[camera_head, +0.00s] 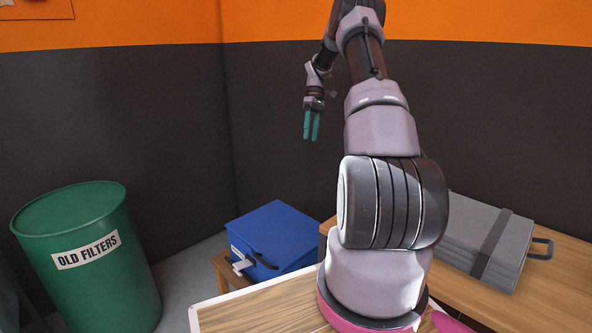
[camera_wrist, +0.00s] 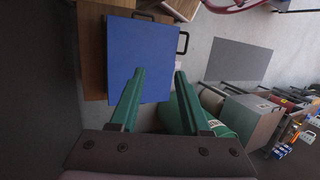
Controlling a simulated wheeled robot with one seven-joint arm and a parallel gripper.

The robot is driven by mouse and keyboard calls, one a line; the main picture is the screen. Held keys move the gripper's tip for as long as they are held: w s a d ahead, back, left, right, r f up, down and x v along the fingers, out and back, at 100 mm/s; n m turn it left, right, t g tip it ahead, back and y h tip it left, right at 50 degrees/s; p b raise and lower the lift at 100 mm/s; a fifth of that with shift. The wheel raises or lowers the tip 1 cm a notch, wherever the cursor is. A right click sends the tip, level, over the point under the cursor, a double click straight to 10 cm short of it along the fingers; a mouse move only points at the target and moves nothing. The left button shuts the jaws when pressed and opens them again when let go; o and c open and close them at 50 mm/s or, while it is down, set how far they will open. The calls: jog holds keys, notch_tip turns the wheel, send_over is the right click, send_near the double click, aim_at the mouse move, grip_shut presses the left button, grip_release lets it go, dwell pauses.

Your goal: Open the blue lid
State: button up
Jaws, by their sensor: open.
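The blue lid (camera_head: 274,230) is the flat top of a box on a low wooden stand in the head view, and it looks shut. A dark handle (camera_head: 266,262) and a pale latch (camera_head: 242,265) show on the box's front. My gripper (camera_head: 311,138) hangs above and behind the box, pointing down, open and empty, touching nothing. In the wrist view the blue lid (camera_wrist: 145,55) lies below and beyond the teal fingers of my gripper (camera_wrist: 155,80). The left finger overlaps its near part.
A green drum (camera_head: 90,260) marked OLD FILTERS stands left of the box. A wooden bench (camera_head: 540,290) with a grey case (camera_head: 485,240) is at the right. Dark walls (camera_head: 120,120) close off the back. Shelving with goods (camera_wrist: 290,125) shows at the right in the wrist view.

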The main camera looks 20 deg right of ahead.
jog(key=s+a+f+t+h, duration=0.1)
jog(key=s+a+t+h, duration=0.1)
jog(key=s+a, duration=0.4)
jog(key=s+a+f+t+h, duration=0.1)
jog(key=s+a+t+h, duration=0.2)
jog(key=a, duration=0.6)
notch_tip(320, 180, down, 10)
jog(key=d, duration=0.1)
jog(key=shift+s+d+m+g, duration=0.3)
jog(key=shift+d+m+g, duration=0.1)
jog(key=shift+r, duration=0.1)
grip_shut()
jog(key=c, duration=0.7)
grip_release()
jog(key=shift+c, duration=0.2)
jog(key=o, duration=0.7)
jog(key=shift+o, duration=0.2)
